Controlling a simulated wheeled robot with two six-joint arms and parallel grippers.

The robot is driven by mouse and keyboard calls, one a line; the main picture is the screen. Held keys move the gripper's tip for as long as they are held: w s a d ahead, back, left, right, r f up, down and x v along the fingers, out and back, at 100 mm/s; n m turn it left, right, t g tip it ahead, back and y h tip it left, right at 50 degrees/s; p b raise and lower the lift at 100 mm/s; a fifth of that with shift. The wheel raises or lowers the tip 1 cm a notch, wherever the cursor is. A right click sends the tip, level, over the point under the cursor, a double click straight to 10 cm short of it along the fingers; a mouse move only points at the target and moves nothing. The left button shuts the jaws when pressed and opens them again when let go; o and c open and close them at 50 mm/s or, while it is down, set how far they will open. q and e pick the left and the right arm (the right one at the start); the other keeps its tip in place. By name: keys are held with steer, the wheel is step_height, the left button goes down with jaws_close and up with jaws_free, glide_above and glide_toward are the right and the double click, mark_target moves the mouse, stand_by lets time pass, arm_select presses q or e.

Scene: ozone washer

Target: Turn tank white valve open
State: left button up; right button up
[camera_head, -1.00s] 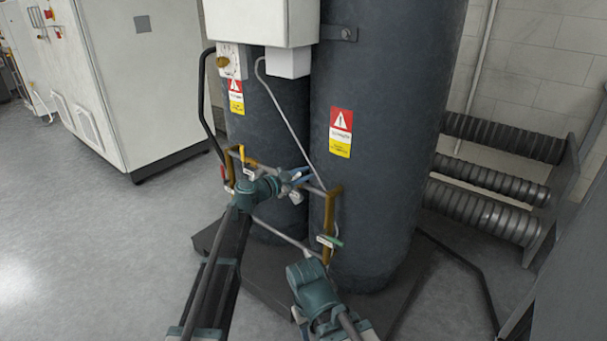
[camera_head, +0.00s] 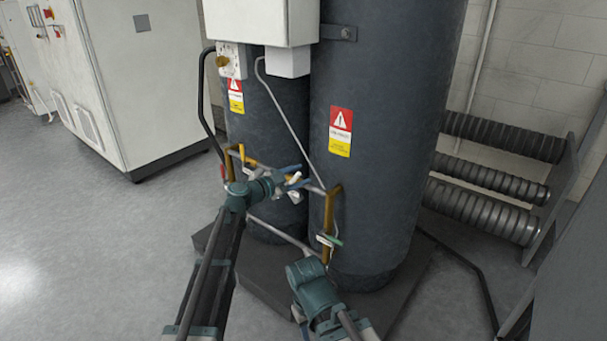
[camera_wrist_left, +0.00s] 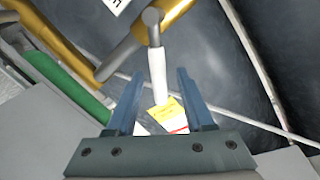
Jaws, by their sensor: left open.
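The white valve handle (camera_wrist_left: 157,78) hangs from a grey round stem on the yellow-brown pipework in the left wrist view. My left gripper (camera_wrist_left: 159,84) is open, with one blue finger on each side of the handle and visible gaps between. In the head view my left gripper (camera_head: 296,178) is at the pipework in front of the dark tanks (camera_head: 375,150). The handle is hard to make out there, partly hidden by the fingers.
A green valve handle (camera_head: 329,240) sits lower right on the pipe, and a red one (camera_head: 222,172) at the left. A grey pipe (camera_head: 282,112) runs down the tank front. Ribbed cylinders (camera_head: 490,184) lie at right. The floor at left is clear.

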arm_select(q)
steer(key=p+v, duration=0.1)
steer(key=v, duration=1)
steer(key=shift+s+a, duration=0.25)
arm_select(e)
steer(key=shift+r, duration=0.65)
